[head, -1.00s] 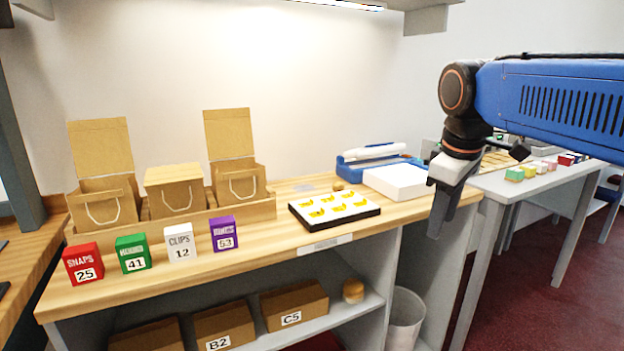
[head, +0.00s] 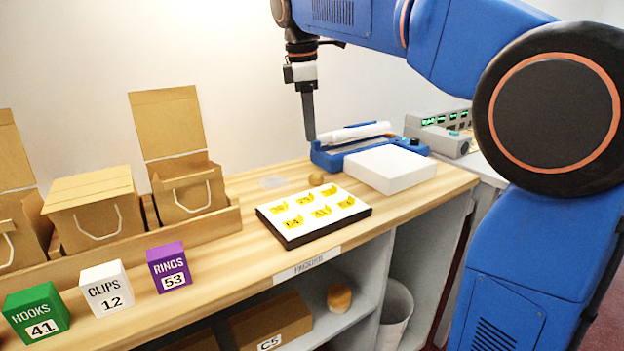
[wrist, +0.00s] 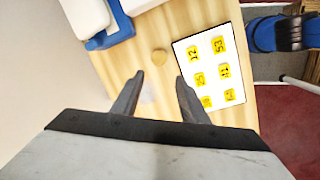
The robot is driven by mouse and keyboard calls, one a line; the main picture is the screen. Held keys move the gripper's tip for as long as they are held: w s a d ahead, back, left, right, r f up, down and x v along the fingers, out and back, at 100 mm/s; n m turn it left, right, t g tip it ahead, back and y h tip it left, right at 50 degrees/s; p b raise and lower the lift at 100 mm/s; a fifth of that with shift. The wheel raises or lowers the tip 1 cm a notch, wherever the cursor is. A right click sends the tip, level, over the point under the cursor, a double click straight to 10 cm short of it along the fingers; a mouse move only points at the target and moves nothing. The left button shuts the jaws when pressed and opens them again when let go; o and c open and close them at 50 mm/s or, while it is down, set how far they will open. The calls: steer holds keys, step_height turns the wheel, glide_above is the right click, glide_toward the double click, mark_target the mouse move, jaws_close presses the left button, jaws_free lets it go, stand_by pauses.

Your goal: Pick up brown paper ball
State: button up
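The brown paper ball (head: 316,179) is small and round. It sits on the wooden counter behind the white-topped tag board, left of the white block. In the wrist view the ball (wrist: 159,56) lies beyond my fingertips, between their lines and apart from them. My gripper (head: 309,138) hangs pointing down above the back of the counter, higher than the ball. In the wrist view my gripper (wrist: 158,78) has its two fingers spread with nothing between them. Nothing hides the ball.
The tag board (head: 294,242) with yellow tags lies close in front of the ball. The blue device (head: 326,158) and white block (head: 389,169) stand to its right. A clear flat piece (head: 273,182) lies left. Kraft boxes (head: 188,187) and labelled cartons (head: 168,267) stand farther left.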

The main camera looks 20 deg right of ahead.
glide_above(316, 173)
steer(key=s+a, duration=0.1)
step_height(316, 173, down, 9)
steer(key=shift+s+f, duration=0.1)
steer(key=shift+w+d+f, duration=0.15)
steer(key=shift+f, duration=0.7)
steer(key=shift+w+d+f, duration=0.1)
steer(key=shift+w+f, duration=0.05)
steer(key=shift+f, duration=0.65)
steer(key=shift+w+d+f, duration=0.15)
steer(key=shift+f, duration=0.7)
steer(key=shift+c, duration=0.2)
steer(key=c, duration=0.8)
